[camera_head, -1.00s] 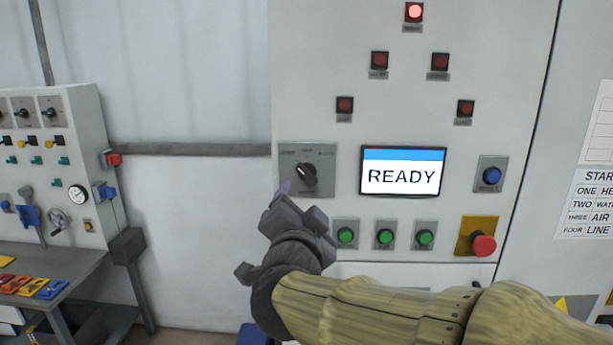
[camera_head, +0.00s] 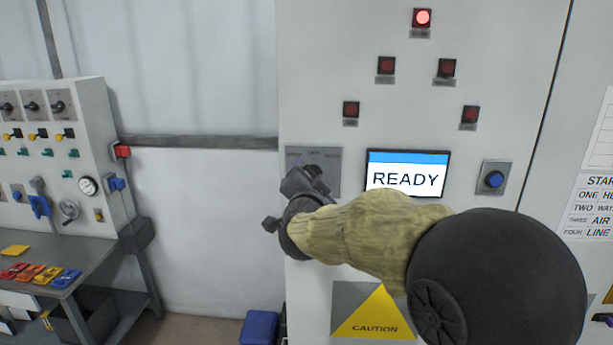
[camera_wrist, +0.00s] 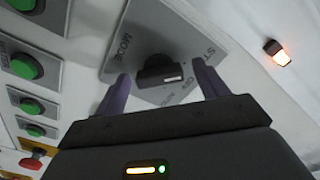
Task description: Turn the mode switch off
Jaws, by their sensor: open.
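The mode switch is a black knob (camera_wrist: 158,72) on a grey square plate (camera_head: 327,158), which is on the left of the control panel. In the head view my gripper (camera_head: 300,172) covers the knob and the lower left of the plate. In the wrist view my gripper (camera_wrist: 162,90) is open, with one purple finger on each side of the knob. The knob's white mark shows on its near face. I cannot tell whether the fingers touch it. The plate's lettering is partly readable, and the selected position is unclear.
A screen (camera_head: 405,176) reading READY is right of the switch, with a blue button (camera_head: 494,180) beyond it. Green buttons (camera_wrist: 28,67) and a red stop button (camera_wrist: 32,162) show in the wrist view. A bench (camera_head: 70,282) stands at the left.

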